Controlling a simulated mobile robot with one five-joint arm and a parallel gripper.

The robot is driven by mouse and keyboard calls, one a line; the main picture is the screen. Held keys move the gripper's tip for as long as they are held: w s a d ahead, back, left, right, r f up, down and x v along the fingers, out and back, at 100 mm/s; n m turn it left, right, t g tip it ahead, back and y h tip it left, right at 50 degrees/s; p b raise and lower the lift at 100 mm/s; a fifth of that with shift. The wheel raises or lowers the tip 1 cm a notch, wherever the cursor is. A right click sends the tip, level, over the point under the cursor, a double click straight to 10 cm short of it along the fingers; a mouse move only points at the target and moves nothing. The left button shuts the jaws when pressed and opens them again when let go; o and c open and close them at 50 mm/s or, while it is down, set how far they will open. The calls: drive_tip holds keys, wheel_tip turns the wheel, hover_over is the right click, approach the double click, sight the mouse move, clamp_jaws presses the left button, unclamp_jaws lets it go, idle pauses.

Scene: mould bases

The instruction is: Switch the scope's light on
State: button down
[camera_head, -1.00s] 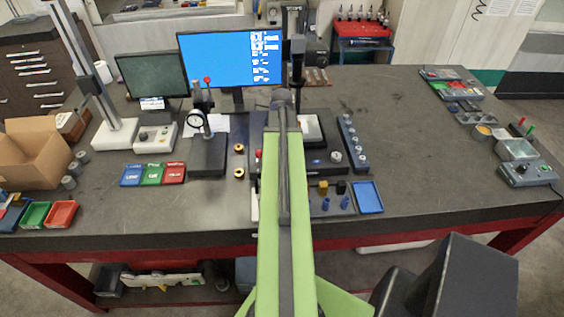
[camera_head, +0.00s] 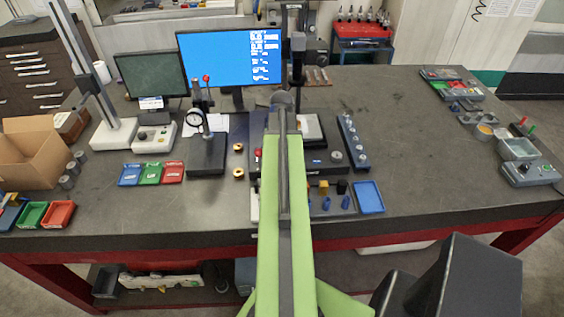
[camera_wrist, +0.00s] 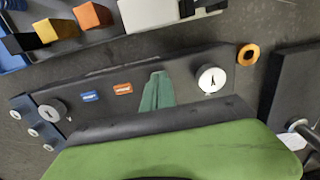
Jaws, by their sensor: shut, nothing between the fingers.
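The scope stands behind my arm in the head view, with a dark column (camera_head: 298,75) and a pale stage (camera_head: 313,128). Its black base (camera_wrist: 125,75) fills the middle of the wrist view, which is turned round relative to the head view. My gripper (camera_wrist: 158,74) is shut and empty, over the base between the orange label and the right knob. Contact cannot be told.
A dial-gauge stand (camera_head: 206,152) is left of the scope. A gold ring (camera_wrist: 248,54) lies beside the right knob in the wrist view. A blue rack (camera_head: 353,145) is to the scope's right. Small blocks and a blue tray (camera_head: 368,197) lie in front. The right tabletop has free room.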

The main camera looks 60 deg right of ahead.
wheel_tip(320, 180, up, 7)
drive_tip(key=p, duration=0.7)
idle(0.4)
drive_tip(key=w+a+n, duration=0.5)
drive_tip(key=w+a, duration=1.4)
drive_tip(key=a, duration=0.4)
drive_tip(key=w+a+n, duration=0.2)
drive_tip(key=a+n, duration=0.1)
drive_tip(key=a, duration=1.1)
drive_tip(key=w+a+n, duration=0.3)
drive_tip(key=a, duration=1.1)
wheel_tip(320, 180, down, 13)
drive_tip(key=s+d+b, duration=0.1)
drive_tip(key=s+b, duration=0.1)
drive_tip(key=b, duration=1)
drive_tip(key=shift+s+d+r, duration=0.15)
drive_tip(key=shift+s+d, duration=0.05)
drive_tip(key=shift+d, duration=0.1)
